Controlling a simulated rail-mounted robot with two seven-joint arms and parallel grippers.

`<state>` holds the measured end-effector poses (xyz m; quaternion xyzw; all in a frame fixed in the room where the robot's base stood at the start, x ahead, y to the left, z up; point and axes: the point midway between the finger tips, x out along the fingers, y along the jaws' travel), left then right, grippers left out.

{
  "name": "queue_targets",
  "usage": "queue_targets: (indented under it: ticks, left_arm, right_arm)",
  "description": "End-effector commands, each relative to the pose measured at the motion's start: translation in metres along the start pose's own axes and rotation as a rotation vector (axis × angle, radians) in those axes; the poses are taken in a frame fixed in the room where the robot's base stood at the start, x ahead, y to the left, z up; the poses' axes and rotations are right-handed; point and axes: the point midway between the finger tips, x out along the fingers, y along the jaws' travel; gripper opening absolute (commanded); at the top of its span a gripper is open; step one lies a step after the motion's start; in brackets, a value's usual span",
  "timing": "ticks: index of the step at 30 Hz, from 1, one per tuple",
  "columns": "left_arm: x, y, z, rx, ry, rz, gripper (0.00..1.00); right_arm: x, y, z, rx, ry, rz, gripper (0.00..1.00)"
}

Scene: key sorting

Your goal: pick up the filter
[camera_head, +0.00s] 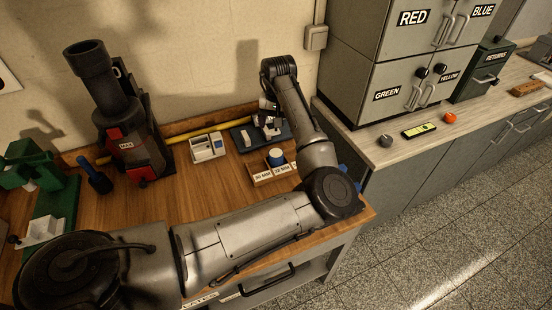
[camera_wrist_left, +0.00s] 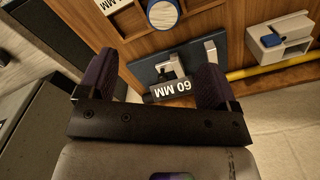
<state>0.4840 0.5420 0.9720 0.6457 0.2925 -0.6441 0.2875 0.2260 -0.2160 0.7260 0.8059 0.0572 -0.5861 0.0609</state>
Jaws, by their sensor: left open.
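A round blue and white piece, which looks like the filter (camera_head: 276,155), stands in a wooden labelled holder (camera_head: 262,178) on the bench. In the left wrist view its round pale top with a blue rim (camera_wrist_left: 163,12) shows at the upper edge, cut off by the frame. My left gripper (camera_head: 267,106) is over the dark blue stand (camera_head: 240,139) behind the holder. In the wrist view its fingers (camera_wrist_left: 155,82) are apart and empty, with the stand and a "60 MM" label (camera_wrist_left: 171,88) showing between and beyond them. My right gripper is not in view.
A white box (camera_head: 207,147) and a yellow pipe (camera_head: 222,127) lie left of the stand. A dark machine (camera_head: 130,130) with red parts stands farther left. Grey labelled cabinets (camera_head: 385,60) rise at right. Bare wood shows left of the holder.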

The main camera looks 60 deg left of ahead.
Motion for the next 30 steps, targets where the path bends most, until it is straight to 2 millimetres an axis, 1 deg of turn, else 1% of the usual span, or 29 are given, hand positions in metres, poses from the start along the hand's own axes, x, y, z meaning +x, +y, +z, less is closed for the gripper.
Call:
queue_targets:
  ticks: [2, 5, 12, 18, 21, 26, 30]
  left_arm:
    - [0.001, 0.0, 0.002, 0.043, -0.009, 0.003, 0.84]
    - [0.007, 0.001, 0.002, 0.073, -0.01, 0.005, 0.84]
    - [0.047, 0.001, 0.002, 0.079, -0.009, 0.005, 0.84]
    - [0.074, 0.0, 0.002, 0.079, -0.007, 0.005, 0.84]
    - [0.082, 0.0, 0.002, 0.078, -0.006, 0.006, 0.84]
    - [0.087, 0.0, 0.002, 0.076, -0.005, 0.005, 0.84]
    - [0.101, -0.003, 0.001, 0.076, -0.007, 0.006, 0.84]
  right_arm:
    - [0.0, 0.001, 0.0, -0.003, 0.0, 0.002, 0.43]
    - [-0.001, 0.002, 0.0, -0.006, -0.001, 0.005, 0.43]
    - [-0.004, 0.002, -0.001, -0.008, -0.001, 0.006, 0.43]
    - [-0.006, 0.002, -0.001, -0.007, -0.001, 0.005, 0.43]
    - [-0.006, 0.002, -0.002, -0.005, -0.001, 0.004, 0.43]
    - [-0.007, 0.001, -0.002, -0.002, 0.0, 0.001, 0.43]
    - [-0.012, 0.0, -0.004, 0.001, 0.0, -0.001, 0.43]
